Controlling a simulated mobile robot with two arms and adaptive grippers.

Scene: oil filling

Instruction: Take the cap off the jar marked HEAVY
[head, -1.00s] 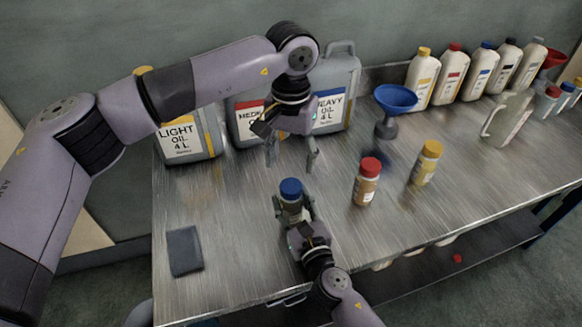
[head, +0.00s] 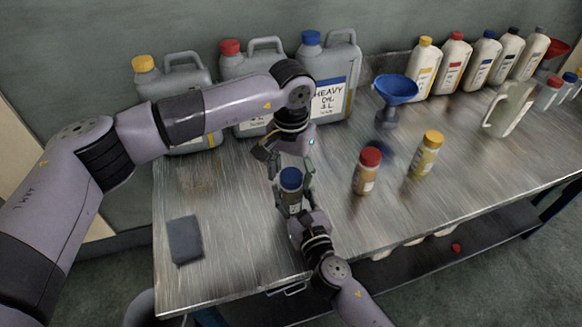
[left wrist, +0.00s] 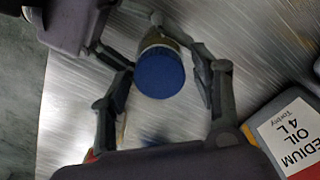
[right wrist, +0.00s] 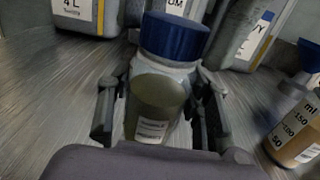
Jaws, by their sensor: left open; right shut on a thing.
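A small jar (head: 294,203) with a blue cap (head: 291,178) stands upright near the front of the metal bench. My right gripper (right wrist: 160,105) is shut around the jar's body, below the cap. The jar's small label in the right wrist view is too blurred to read. My left gripper (head: 290,172) points down from above. Its fingers are open, one on each side of the cap, with gaps visible in the left wrist view, where the cap (left wrist: 160,76) sits between them.
Three grey jerrycans stand at the back; the blue-capped one (head: 330,98) reads HEAVY OIL. A blue funnel (head: 396,90), a red-capped jar (head: 367,172) and a yellow-capped jar (head: 426,155) stand to the right. A dark cloth (head: 185,240) lies front left.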

